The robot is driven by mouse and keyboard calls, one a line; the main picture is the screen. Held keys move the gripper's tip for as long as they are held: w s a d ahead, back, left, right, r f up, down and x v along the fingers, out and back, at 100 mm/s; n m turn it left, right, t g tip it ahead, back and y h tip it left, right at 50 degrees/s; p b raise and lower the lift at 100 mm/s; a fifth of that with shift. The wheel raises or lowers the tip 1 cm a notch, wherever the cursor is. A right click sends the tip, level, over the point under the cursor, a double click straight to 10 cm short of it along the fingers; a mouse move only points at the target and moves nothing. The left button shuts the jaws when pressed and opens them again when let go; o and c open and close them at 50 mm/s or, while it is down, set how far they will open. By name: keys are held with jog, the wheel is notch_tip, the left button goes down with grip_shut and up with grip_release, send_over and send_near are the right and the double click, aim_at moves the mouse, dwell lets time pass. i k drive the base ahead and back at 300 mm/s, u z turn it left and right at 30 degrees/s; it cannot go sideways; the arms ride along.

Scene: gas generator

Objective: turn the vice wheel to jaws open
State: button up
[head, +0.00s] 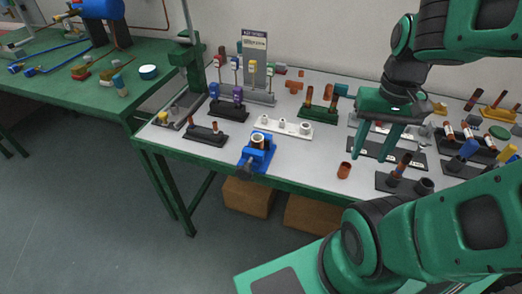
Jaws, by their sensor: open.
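The blue vice (259,155) is mounted at the front edge of the grey table, left of centre. Its dark wheel (245,173) sticks out over the front edge, toward the camera. A short round piece with a pale rim (258,138) shows at the vice's jaws; I cannot tell whether the jaws grip it. My gripper (373,156) hangs fingers down over the right half of the table, well to the right of the vice. Its two green fingers are apart with nothing visible between them.
A copper cup (344,170) stands near the front edge, below my gripper. A black block (205,134) is left of the vice, and a white rack (287,127) is behind it. Several racks with pipe pieces fill the right side. The floor before the vice is clear.

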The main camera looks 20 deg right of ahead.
aim_at(244, 172)
jog(key=u, duration=0.35)
jog(key=k, duration=1)
jog(key=z, duration=0.55)
jog(key=i, duration=0.5)
jog(key=u, duration=0.05)
